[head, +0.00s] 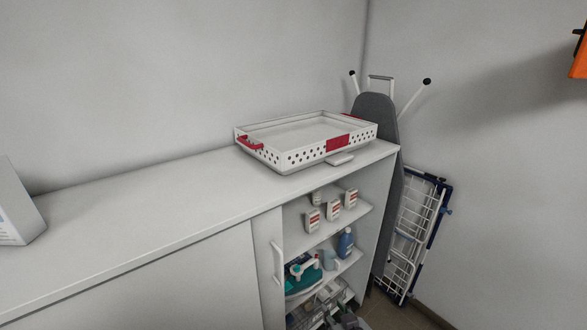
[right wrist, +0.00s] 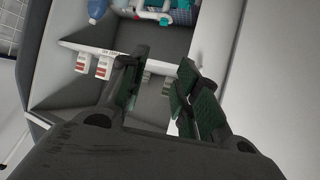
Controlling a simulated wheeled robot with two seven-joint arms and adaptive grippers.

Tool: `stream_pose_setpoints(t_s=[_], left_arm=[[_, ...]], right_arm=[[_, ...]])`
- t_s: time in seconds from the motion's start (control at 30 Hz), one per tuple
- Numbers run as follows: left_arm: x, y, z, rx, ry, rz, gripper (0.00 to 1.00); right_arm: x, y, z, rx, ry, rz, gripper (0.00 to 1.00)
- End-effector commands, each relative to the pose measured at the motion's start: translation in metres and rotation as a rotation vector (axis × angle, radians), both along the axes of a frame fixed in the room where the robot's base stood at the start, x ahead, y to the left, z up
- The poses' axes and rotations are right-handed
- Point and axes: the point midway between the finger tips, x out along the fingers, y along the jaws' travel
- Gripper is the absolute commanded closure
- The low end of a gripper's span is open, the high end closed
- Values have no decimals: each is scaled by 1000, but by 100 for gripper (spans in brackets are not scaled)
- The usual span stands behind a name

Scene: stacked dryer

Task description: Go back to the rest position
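My right gripper (right wrist: 162,65) is open in the right wrist view. Its two dark fingers stand apart, with nothing held between them. It faces the open shelves of a white cabinet (head: 140,210), which appear upside down in that view. In the head view, only a small dark shape at the bottom edge may be part of this gripper. My left gripper is not in view.
A white basket (head: 270,162) with red handles sits on the cabinet top. White bottles with red labels (right wrist: 82,62), a blue bottle (head: 345,243) and a teal iron (head: 302,272) stand on the shelves. An ironing board (head: 375,112) and drying rack (head: 412,235) lean at right.

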Motion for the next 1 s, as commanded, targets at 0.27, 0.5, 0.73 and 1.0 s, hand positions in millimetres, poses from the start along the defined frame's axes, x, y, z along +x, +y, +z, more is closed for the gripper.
stream_pose_setpoints(t_s=[0.27,0.5,0.73,1.0], left_arm=[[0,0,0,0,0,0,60],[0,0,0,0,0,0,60],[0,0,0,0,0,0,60],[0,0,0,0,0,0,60]], right_arm=[[-34,-36,-13,-59,200,-51,68],[-72,-63,-19,-104,376,-81,68],[-110,-85,-20,-138,530,-98,68],[-136,-97,-18,-158,628,-102,68]])
